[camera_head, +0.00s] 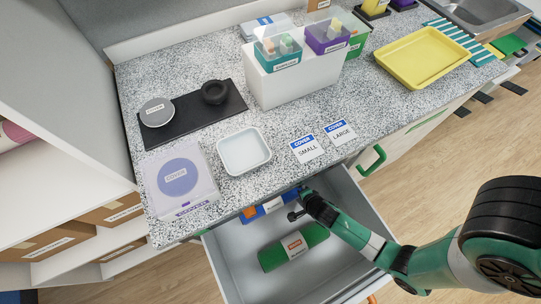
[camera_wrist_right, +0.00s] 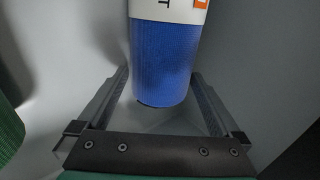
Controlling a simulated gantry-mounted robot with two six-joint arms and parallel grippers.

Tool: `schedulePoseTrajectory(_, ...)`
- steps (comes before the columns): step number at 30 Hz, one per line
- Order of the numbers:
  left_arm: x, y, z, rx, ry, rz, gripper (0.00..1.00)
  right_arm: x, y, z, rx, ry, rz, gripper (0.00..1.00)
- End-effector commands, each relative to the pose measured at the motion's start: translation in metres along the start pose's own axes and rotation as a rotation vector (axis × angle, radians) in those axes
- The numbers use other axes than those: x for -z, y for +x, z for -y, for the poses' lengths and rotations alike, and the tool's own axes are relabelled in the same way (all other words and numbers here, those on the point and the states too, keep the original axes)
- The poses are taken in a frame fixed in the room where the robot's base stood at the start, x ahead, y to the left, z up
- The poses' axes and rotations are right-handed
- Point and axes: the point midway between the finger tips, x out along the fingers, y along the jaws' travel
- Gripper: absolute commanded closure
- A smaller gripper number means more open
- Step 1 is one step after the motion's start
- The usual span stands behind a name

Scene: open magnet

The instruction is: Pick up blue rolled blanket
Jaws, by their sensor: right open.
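The blue rolled blanket (camera_head: 264,208) lies in the open drawer, close under the counter's edge, with an orange and white label around it. In the right wrist view the end of the blue rolled blanket (camera_wrist_right: 160,62) shows between the two fingers, with gaps on both sides. My right gripper (camera_head: 293,214) is low in the drawer at the blanket's right end. Its fingers (camera_wrist_right: 160,78) are open and straddle that end in the wrist view. The counter hides part of the blanket's back. My left gripper is not in view.
A green rolled blanket (camera_head: 293,246) lies in front of the blue one in the drawer (camera_head: 356,262). The counter (camera_head: 285,119) overhangs the drawer's back. On it stand a white dish (camera_head: 244,151), a clear lidded box (camera_head: 181,181) and two cover cards (camera_head: 306,149).

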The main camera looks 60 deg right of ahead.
Motion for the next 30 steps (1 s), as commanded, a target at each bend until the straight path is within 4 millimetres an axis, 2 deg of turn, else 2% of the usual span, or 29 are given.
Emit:
schedulePoseTrajectory(7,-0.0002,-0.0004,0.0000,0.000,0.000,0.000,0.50,-0.0002,0.0020,0.0005,0.000,-0.001,0.000,0.02)
schedulePoseTrajectory(23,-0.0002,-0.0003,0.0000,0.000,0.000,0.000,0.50,-0.0002,0.0018,0.0006,0.000,0.000,0.001,0.97)
schedulePoseTrajectory(30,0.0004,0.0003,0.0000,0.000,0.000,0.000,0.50,-0.0007,0.0009,0.0023,0.003,0.001,0.002,0.98)
